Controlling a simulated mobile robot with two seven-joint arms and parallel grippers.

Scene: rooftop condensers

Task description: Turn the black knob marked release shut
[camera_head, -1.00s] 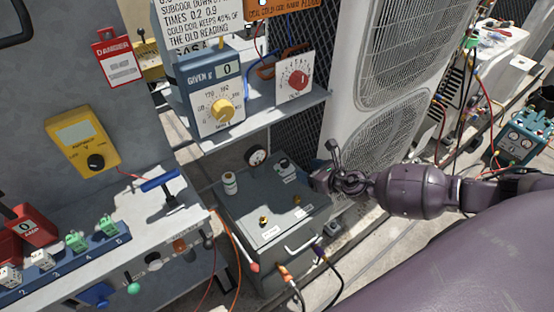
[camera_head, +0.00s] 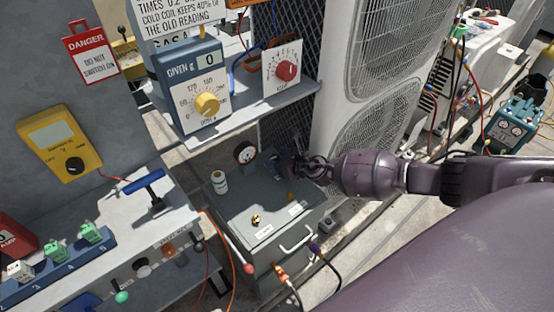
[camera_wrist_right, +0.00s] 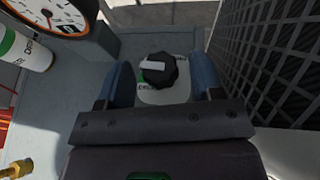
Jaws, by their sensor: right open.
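In the right wrist view a black knob (camera_wrist_right: 158,71) with a white pointer bar sits on a white plate with green lettering, partly hidden. The pointer bar lies roughly level, toward the left of the picture. My right gripper (camera_wrist_right: 162,82) is open, one blue finger on each side of the knob with a gap at each side. In the head view my right gripper (camera_head: 279,166) is over the back right part of the grey box top (camera_head: 235,206) and mostly hides the knob. My left gripper is not in view.
A round gauge (camera_head: 245,152) and a white bottle (camera_head: 219,182) stand left of my right gripper. A black mesh panel (camera_wrist_right: 280,65) rises close on the right in the wrist view. A shelf with a dial box (camera_head: 192,88) overhangs behind. A brass fitting (camera_head: 256,220) stands nearer.

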